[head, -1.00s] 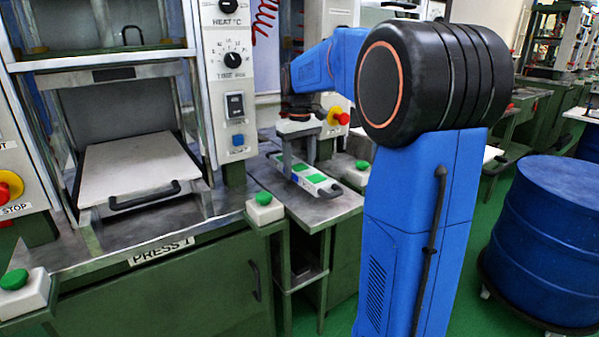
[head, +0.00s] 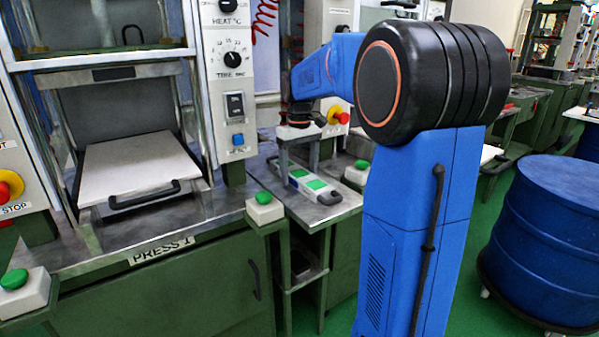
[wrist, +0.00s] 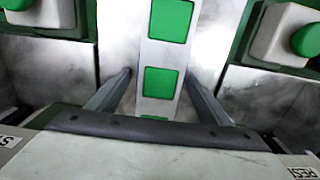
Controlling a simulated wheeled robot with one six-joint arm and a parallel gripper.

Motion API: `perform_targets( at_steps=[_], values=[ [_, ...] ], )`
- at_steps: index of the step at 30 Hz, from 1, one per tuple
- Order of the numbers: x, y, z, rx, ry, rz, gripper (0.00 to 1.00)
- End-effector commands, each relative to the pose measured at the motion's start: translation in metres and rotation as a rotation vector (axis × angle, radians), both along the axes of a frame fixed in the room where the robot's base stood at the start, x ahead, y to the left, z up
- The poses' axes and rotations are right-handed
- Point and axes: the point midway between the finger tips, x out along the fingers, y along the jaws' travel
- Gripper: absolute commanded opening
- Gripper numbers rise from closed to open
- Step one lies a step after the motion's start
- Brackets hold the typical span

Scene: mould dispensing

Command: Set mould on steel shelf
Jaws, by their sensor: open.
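The mould is a long pale bar with green squares (head: 309,183) and a dark end piece in the head view. It lies along the steel shelf (head: 337,211), a narrow metal top between two presses. It also shows in the wrist view (wrist: 159,54), running up the middle. My gripper (wrist: 160,78) is open, with one finger on each side of the mould and a narrow gap showing at the left finger. In the head view my gripper (head: 298,160) points down over the mould. The wrist housing hides the mould's near part in the wrist view.
Press 1 (head: 140,165) stands at left with its pale plate. Green buttons on white boxes flank the shelf, at left (head: 264,208) and right (head: 357,174). A red knob (head: 341,118) is close right of my wrist. A blue drum (head: 550,240) stands far right.

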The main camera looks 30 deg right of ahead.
Motion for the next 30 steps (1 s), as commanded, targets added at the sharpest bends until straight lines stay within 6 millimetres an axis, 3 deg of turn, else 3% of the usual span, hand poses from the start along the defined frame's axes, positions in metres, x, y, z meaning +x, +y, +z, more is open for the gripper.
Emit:
perform_targets(
  at_steps=[5, 19, 24, 30],
  values=[
    [0.000, 0.000, 0.015, -0.001, -0.002, 0.000, 0.73],
    [0.001, 0.000, 0.100, -0.001, -0.003, 0.000, 0.73],
    [0.000, 0.000, 0.116, 0.000, -0.001, 0.000, 0.73],
    [0.000, 0.000, 0.122, 0.000, 0.000, 0.000, 0.73]
  ],
)
